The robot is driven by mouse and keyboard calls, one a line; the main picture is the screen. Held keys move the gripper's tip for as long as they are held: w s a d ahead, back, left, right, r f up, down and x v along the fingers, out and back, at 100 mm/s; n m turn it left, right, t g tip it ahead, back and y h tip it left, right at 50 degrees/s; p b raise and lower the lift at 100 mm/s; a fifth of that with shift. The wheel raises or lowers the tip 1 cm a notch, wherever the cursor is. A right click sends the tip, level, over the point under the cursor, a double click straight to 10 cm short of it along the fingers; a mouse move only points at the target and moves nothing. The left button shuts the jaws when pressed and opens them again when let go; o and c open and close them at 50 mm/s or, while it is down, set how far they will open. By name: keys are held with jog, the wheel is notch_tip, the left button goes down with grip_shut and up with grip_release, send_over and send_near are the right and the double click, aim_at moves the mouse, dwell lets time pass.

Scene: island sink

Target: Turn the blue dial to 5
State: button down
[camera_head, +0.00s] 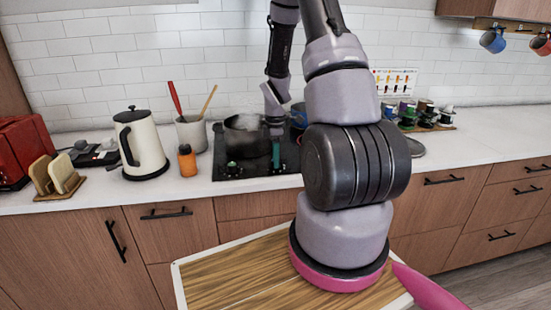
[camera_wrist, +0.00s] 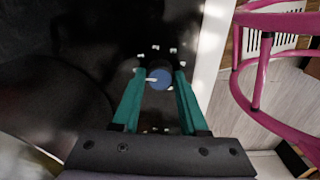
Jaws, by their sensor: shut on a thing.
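The blue dial (camera_wrist: 159,79) is on the black cooktop (camera_wrist: 110,30), with a white pointer line toward the left in the wrist view. Small white marks ring it, too small and blurred to read. My gripper (camera_wrist: 160,76) has teal fingers, one on each side of the dial, shut on it. In the head view my gripper (camera_head: 276,155) is low over the front right of the cooktop, and the dial cannot be made out there.
A dark pot (camera_head: 243,135) stands on the cooktop left of my gripper. A green knob (camera_head: 232,163) is at the cooktop's front left. An orange bottle (camera_head: 187,162) and a white kettle (camera_head: 140,145) stand further left. The counter to the right (camera_head: 465,153) is clear.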

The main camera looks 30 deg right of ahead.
jog(key=m, duration=0.4)
jog(key=shift+m, duration=0.4)
jog(key=m, duration=1)
jog(key=shift+m, duration=0.4)
jog(key=m, duration=0.5)
jog(key=shift+m, duration=0.3)
jog(key=m, duration=0.4)
jog(key=shift+w, duration=0.1)
jog(key=m, duration=0.9)
jog(key=shift+m, duration=2.4)
